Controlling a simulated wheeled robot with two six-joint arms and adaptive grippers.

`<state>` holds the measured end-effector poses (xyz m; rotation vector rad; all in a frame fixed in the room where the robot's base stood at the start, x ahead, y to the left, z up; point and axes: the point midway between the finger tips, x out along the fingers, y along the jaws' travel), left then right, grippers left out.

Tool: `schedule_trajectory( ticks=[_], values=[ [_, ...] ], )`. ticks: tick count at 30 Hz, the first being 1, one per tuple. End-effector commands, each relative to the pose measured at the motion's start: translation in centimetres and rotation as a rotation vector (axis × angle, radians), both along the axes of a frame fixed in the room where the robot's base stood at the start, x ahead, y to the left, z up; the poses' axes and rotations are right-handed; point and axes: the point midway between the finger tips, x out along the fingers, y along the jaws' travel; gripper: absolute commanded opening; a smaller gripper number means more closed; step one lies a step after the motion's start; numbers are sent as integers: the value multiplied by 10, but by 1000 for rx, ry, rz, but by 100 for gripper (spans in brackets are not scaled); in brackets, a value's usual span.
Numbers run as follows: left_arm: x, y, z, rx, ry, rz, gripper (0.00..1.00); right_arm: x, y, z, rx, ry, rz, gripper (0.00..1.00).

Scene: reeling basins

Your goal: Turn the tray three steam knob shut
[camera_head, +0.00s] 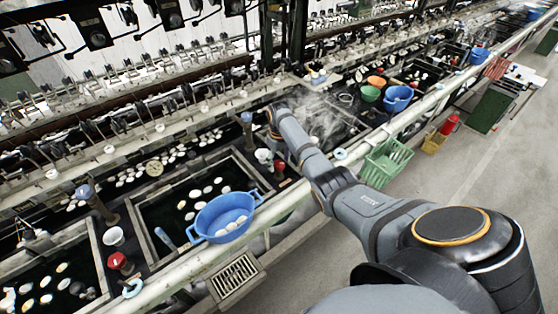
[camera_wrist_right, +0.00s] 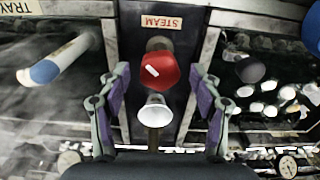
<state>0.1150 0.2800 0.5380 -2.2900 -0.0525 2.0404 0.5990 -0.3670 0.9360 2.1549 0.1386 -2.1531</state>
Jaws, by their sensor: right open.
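A red knob (camera_wrist_right: 160,71) with a white mark on its face sits below a STEAM label (camera_wrist_right: 160,22) in the right wrist view. In the head view a red knob (camera_head: 279,165) shows just below my right gripper (camera_head: 274,135). In the wrist view my right gripper (camera_wrist_right: 159,78) is open, with one purple-padded finger on each side of the red knob. Gaps show between the pads and the knob. The number on the TRAY label (camera_wrist_right: 22,78) is cut off. My left gripper is not in view.
A white cup-shaped fitting (camera_wrist_right: 154,110) lies between the fingers, beside the knob. A blue-tipped white handle (camera_wrist_right: 55,62) is at left. In the head view, a blue basin (camera_head: 225,214) stands over the nearer tray, and another red knob (camera_head: 117,261) is at lower left. Steam rises behind my arm.

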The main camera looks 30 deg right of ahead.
Motion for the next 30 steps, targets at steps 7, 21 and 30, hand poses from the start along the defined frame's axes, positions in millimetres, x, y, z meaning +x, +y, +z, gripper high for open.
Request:
schedule_trajectory(
  ticks=[7, 21, 30],
  values=[
    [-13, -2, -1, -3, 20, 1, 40, 0, 0, 0, 0, 0, 0, 52],
    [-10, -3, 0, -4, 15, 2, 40, 0, 0, 1, 0, 0, -7, 10],
    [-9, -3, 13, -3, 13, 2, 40, 0, 0, 3, 1, 1, -126, 10]
  ],
)
